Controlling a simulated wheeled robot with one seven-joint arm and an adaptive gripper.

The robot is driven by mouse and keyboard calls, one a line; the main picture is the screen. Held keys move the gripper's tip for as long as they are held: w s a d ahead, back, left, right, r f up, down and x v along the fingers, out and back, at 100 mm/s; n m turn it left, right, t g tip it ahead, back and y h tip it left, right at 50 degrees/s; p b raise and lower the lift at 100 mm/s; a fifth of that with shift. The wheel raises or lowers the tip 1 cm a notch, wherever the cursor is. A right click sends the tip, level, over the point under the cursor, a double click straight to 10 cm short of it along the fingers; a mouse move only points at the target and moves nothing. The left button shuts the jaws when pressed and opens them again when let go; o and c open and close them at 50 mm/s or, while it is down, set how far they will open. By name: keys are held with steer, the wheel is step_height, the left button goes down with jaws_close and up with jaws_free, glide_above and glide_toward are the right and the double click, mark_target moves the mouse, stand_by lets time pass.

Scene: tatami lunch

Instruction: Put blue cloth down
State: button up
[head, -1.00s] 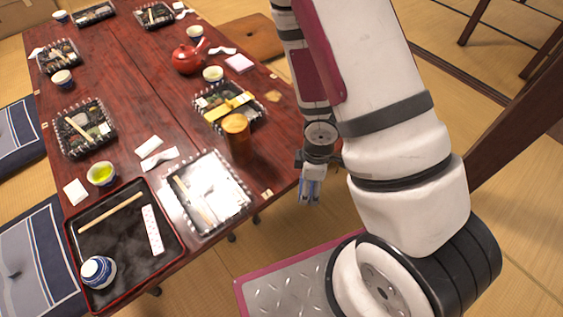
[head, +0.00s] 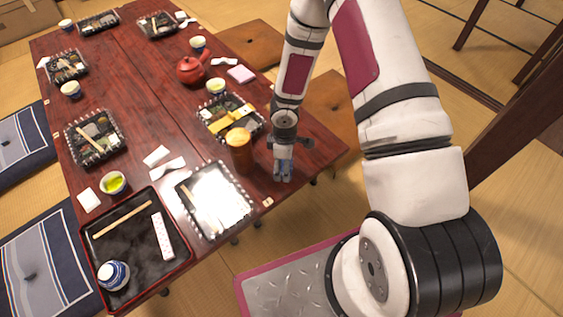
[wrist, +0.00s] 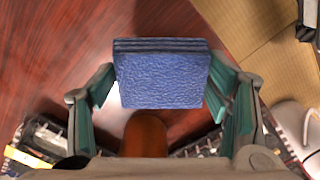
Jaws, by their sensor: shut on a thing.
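My gripper (head: 283,166) is shut on the folded blue cloth (wrist: 160,78). In the wrist view the cloth is a thick, textured blue square between the two green-padded fingers. In the head view the cloth (head: 284,173) hangs small and partly hidden below the fingers. They appear over the near right part of the dark red wooden table (head: 310,142), right of a brown cylinder with an orange top (head: 239,148). I cannot tell exactly how high the cloth is above the tabletop.
A clear-lidded lunch box (head: 214,203) and a black tray (head: 137,260) lie to the left. A lunch box with a yellow band (head: 226,115) is behind the brown cylinder. A red teapot (head: 193,69) stands farther back. The table's right corner is bare.

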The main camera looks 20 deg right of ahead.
mark_target(282, 167)
steer(key=shift+w+a+f, duration=0.1)
steer(key=shift+w, duration=0.4)
steer(key=shift+f+b, duration=0.95)
steer(key=shift+f, duration=0.85)
steer(key=shift+f, duration=0.15)
steer(key=o, duration=1)
step_height(282, 167, up, 12)
steer(key=p, duration=0.5)
steer(key=shift+r+p, duration=0.25)
steer(key=shift+p, duration=0.15)
